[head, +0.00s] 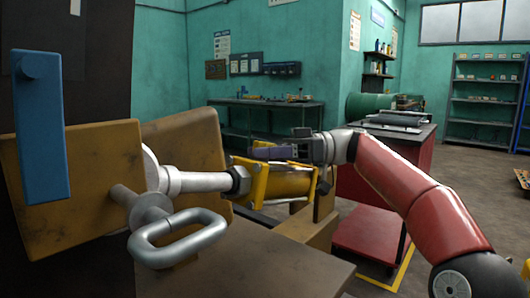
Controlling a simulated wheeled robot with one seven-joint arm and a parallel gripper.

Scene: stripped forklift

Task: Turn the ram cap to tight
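A hydraulic ram with a pale metal rod (200,182) and a yellow barrel (272,183) lies across the middle of the head view. A grey hexagonal collar, which looks like the ram cap (240,180), sits where the rod enters the barrel. No tightness mark is readable on it. My gripper (258,151) is above the barrel, just right of and higher than the cap, pointing left. It looks apart from the cap. Its fingers are seen side-on and dark, so their opening and any contact with the barrel cannot be made out.
Left of the ram stand worn yellow forklift plates (75,190), a blue bar (40,125) and a protruding metal loop (178,240). A brown flat panel (265,262) lies below. A red cabinet (372,190) stands behind my arm. Open floor shows at the right.

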